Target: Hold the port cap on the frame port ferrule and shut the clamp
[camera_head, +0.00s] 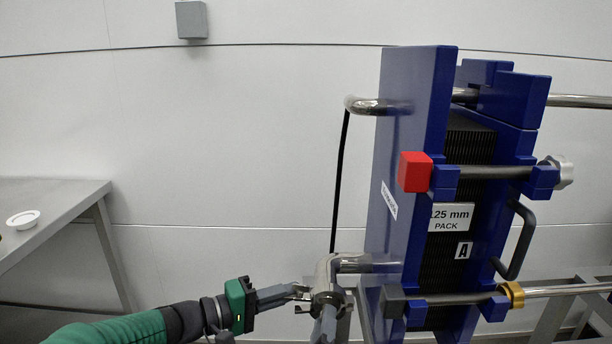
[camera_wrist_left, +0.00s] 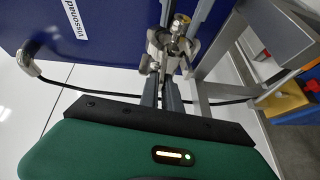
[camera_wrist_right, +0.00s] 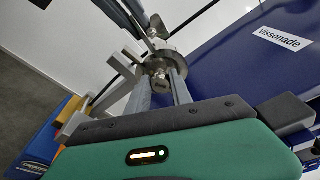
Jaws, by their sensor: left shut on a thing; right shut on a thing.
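The frame port (camera_head: 326,272) is the bright metal pipe end left of the blue plate pack, low in the head view. My left gripper (camera_head: 302,292) comes in from the left and is shut on part of the metal clamp (camera_wrist_left: 160,45) at the port. My right gripper (camera_head: 326,318) comes from below, shut on the port cap (camera_wrist_right: 160,80), which it holds against the port end. The cap's knob sits between its fingers in the right wrist view. The ferrule is mostly hidden behind cap and clamp. I cannot tell whether the clamp is fully closed around them.
The blue plate pack (camera_head: 400,150) with its rods and red block (camera_head: 415,171) stands close on the right. A black hose (camera_head: 340,180) hangs behind the port. A grey table (camera_head: 60,205) with a white dish (camera_head: 23,219) is at the left. Between table and port is free room.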

